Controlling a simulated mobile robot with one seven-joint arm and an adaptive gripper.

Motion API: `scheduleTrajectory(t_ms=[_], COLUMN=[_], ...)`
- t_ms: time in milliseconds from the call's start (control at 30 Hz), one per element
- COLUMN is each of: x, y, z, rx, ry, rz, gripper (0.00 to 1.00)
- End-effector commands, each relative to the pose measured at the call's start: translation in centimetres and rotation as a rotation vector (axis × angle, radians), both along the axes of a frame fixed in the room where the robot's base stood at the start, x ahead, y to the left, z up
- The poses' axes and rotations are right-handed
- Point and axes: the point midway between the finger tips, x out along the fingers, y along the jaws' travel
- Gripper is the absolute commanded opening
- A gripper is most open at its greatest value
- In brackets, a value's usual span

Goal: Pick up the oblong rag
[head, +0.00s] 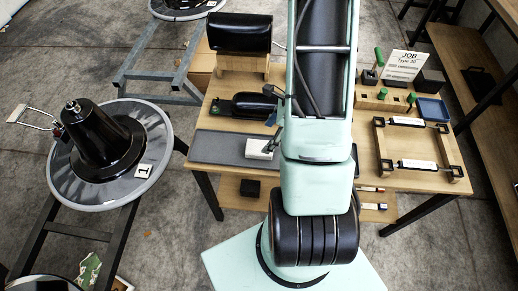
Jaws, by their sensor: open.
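A small white oblong piece (260,148), which looks like the folded rag, lies on the dark grey mat (215,148) on the wooden table. My arm comes down over the middle of the table and hides part of the mat. Small dark parts of my gripper (272,122) show at the left edge of the arm, just above and beside the white piece. The gripper is open and appears apart from the rag. Most of the gripper is hidden behind the arm.
A black padded headrest (240,33) and a black armrest part (252,105) are behind the mat. A wooden frame with rollers (418,165), a blue tray (432,109) and a job card (403,65) are at right. A black cone on a disc (95,140) stands left.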

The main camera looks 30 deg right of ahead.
Motion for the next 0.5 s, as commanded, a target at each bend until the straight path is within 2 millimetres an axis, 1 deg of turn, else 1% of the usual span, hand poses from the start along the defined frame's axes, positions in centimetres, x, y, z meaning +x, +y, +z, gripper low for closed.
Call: scheduleTrajectory(t_ms=[33, 167, 367, 500], x=[0.1, 0.2, 0.2, 0.6], y=[0.2, 0.5, 1.8, 2.3], z=[-0.6, -1.2, -3.7, -5.2], rx=[0.001, 0.001, 0.002, 0.001], ry=[0.002, 0.0, 0.003, 0.001], rz=[0.001, -0.001, -0.001, -0.001], gripper=[0.67, 0.67, 0.67, 0.67])
